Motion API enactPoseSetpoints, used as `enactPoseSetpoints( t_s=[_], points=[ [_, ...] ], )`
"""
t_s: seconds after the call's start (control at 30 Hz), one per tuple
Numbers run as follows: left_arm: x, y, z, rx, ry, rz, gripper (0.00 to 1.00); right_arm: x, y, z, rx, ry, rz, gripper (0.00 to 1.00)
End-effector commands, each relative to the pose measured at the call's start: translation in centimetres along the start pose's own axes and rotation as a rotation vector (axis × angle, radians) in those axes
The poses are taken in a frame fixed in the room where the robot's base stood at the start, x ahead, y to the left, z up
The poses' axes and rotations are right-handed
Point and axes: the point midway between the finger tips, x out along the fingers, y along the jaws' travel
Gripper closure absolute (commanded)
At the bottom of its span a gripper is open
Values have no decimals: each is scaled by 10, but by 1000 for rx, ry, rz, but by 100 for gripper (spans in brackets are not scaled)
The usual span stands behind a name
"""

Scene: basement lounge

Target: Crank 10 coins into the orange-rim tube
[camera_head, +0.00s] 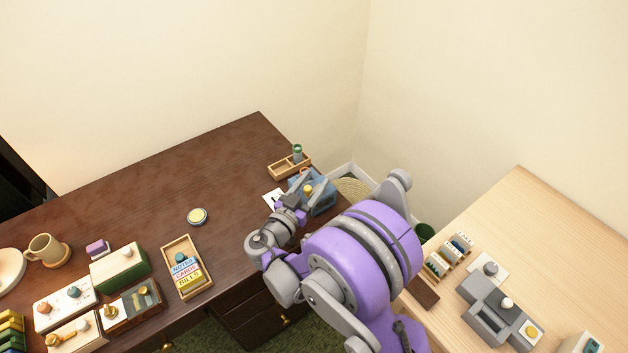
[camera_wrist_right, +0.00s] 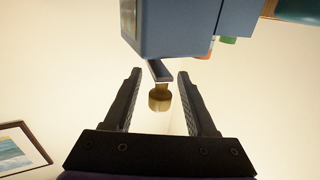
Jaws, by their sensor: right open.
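The blue coin machine (camera_head: 321,197) stands near the far right corner of the dark desk, partly hidden by my right arm. In the right wrist view its blue body (camera_wrist_right: 180,28) fills the top, with a flat grey crank arm (camera_wrist_right: 159,70) and a brass knob (camera_wrist_right: 160,98). The knob lies between the two black fingers of my right gripper (camera_wrist_right: 160,72), with a gap on both sides. That gripper also shows beside the machine in the head view (camera_head: 301,192). A small orange part (camera_wrist_right: 205,51) shows under the machine; whether it is the tube's rim is unclear. My left gripper is out of view.
A wooden compartment tray (camera_head: 283,169) and a green-topped cylinder (camera_head: 297,151) stand behind the machine. A light wood table (camera_head: 520,210) stands at right.

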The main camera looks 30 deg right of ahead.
Motion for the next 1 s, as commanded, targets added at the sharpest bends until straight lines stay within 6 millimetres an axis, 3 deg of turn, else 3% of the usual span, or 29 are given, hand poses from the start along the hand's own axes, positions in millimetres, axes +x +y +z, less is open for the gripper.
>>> enactPoseSetpoints(
  t_s=[0.37, 0.67, 1.0],
  points=[
    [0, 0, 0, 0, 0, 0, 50, 6, 0, 0, 0, 0, -1, 45],
    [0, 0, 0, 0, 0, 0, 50, 6, 0, 0, 0, 0, 0, 99],
    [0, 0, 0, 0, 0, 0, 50, 6, 0, 0, 0, 0, -9, 100]
  ],
)
